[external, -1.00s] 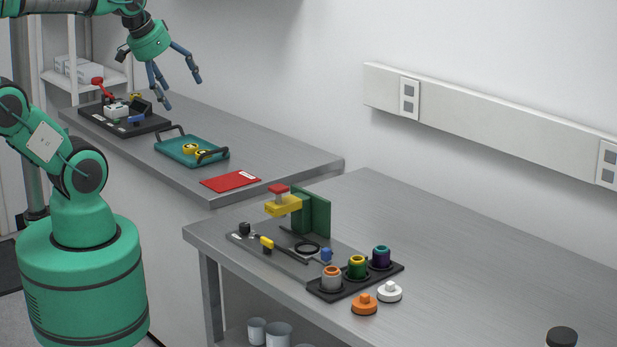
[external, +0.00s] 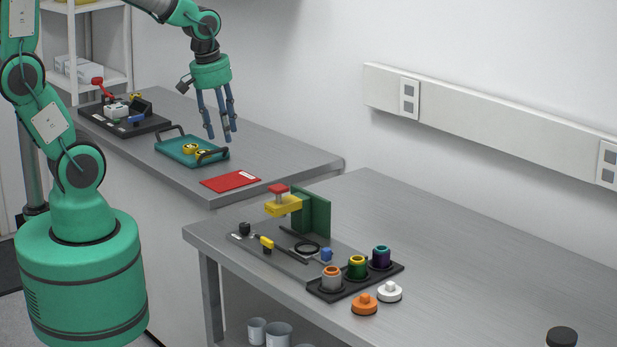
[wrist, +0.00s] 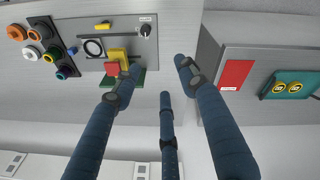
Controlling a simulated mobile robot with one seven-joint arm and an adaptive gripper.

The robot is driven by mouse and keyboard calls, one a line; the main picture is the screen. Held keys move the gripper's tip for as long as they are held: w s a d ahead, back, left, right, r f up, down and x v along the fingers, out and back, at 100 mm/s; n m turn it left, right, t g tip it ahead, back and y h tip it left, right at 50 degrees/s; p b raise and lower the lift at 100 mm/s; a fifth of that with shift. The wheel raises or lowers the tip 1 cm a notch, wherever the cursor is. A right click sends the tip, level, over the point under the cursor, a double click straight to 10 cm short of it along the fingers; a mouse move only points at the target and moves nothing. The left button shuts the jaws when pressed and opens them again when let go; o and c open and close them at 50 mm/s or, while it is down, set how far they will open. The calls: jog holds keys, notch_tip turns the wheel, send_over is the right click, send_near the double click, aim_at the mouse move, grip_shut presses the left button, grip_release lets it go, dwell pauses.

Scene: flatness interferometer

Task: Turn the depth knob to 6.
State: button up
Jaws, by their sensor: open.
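A small black knob (external: 244,229) sits at the left end of the grey instrument plate (external: 283,262) on the near bench. It is likely the depth knob. In the wrist view the black knob (wrist: 146,31) has a pale pointer mark and a small label beside it, too small to read. My gripper (external: 219,136) hangs fingers-down above the far bench, over the area behind the teal tray. Its blue fingers are spread and hold nothing. In the wrist view my gripper (wrist: 160,70) is well apart from the knob.
The plate carries a green upright (external: 314,214) with a yellow arm and red top, and a yellow slider (external: 267,243). Beside it is a black rack (external: 330,291) of coloured-ring cylinders. A teal tray (external: 177,153) and red card (external: 231,181) lie on the far bench.

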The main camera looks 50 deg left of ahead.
aim_at(244, 224)
jog(key=w+d+f+n+g, duration=0.2)
jog(key=d+f+n, duration=0.3)
jog(key=f, duration=0.6)
jog(key=shift+p, duration=0.35)
notch_tip(244, 224, down, 14)
jog(key=shift+r+b, duration=0.15)
jog(key=shift+b, duration=0.95)
grip_shut()
